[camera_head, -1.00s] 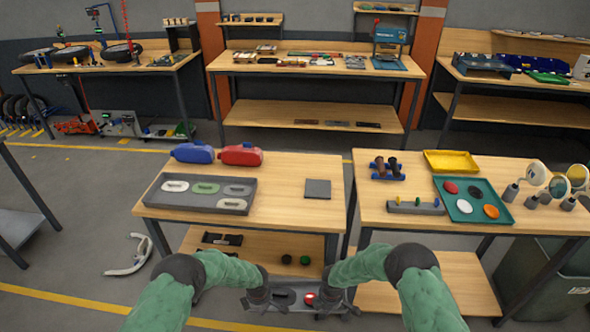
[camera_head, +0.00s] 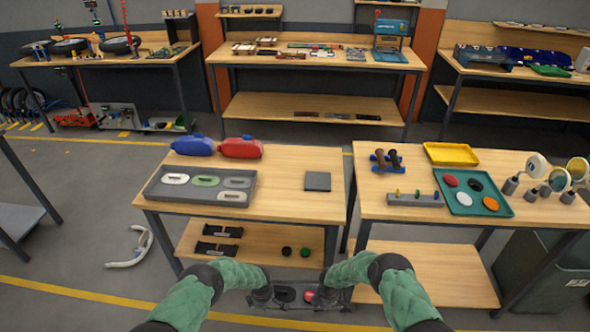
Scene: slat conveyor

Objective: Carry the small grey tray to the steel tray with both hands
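The small grey tray (camera_head: 297,304) is at the bottom centre, in front of the left table, with a black oval piece (camera_head: 285,293) and a red round piece (camera_head: 308,296) in it. My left gripper (camera_head: 262,297) is at its left end and my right gripper (camera_head: 329,298) at its right end; both appear shut on it, though the fingers are small and dark. On the left table, a larger grey tray (camera_head: 197,200) holds several oval pieces, and a flat grey square (camera_head: 317,181) lies to its right. I cannot tell which is the steel tray.
The left table (camera_head: 285,215) has bare wood around the square. The right table (camera_head: 385,219) holds a teal tray (camera_head: 457,206) and a yellow tray (camera_head: 451,154).

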